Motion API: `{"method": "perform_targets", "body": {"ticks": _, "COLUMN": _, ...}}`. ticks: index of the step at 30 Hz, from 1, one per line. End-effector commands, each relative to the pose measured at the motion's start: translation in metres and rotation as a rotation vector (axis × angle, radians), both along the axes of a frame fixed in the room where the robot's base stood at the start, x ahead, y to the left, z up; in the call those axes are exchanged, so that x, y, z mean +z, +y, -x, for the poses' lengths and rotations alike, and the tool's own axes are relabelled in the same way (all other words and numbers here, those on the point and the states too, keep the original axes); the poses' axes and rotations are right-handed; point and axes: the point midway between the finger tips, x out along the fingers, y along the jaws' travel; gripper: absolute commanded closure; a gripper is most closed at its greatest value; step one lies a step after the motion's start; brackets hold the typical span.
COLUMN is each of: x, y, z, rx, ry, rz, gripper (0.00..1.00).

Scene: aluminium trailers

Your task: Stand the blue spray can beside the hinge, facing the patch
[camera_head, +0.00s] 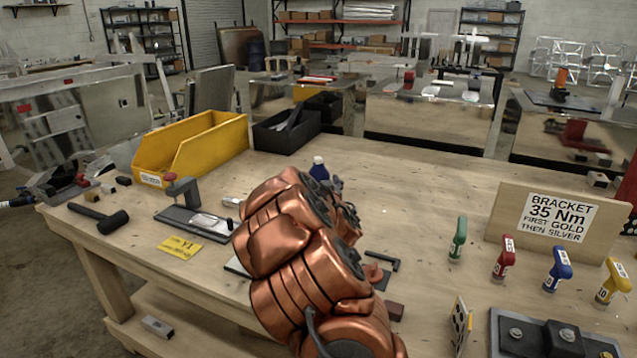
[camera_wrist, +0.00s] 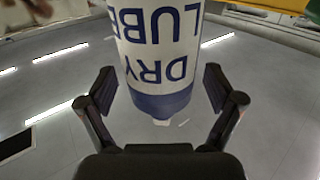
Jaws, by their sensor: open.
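The blue spray can (camera_wrist: 160,50) is white with blue "DRY LUBE" lettering and a blue band. The lettering appears upside down in the wrist view. My open gripper (camera_wrist: 158,85) has one finger on each side of the can, with visible gaps between fingers and can. In the head view, a blue cap (camera_head: 319,168), probably this can's, shows above the workbench (camera_head: 420,190). My copper-coloured arm hides what is below it and hides my gripper there. I cannot make out the hinge or the patch for certain.
A yellow bin (camera_head: 190,147) and a black bin (camera_head: 287,130) stand at the back left. Several coloured-handled tools, including a green one (camera_head: 458,240), and a bracket sign (camera_head: 558,218) are at right.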

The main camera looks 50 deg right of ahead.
Motion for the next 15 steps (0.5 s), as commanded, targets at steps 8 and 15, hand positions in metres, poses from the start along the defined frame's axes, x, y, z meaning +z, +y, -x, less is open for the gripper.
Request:
{"method": "perform_targets", "body": {"ticks": 8, "x": -0.001, "y": 0.021, "z": 0.028, "rx": -0.002, "ry": 0.001, "rz": 0.001, "gripper": 0.08}}
{"method": "perform_targets", "body": {"ticks": 15, "x": -0.001, "y": 0.041, "z": 0.053, "rx": -0.002, "ry": -0.002, "rz": 0.002, "gripper": 0.08}}
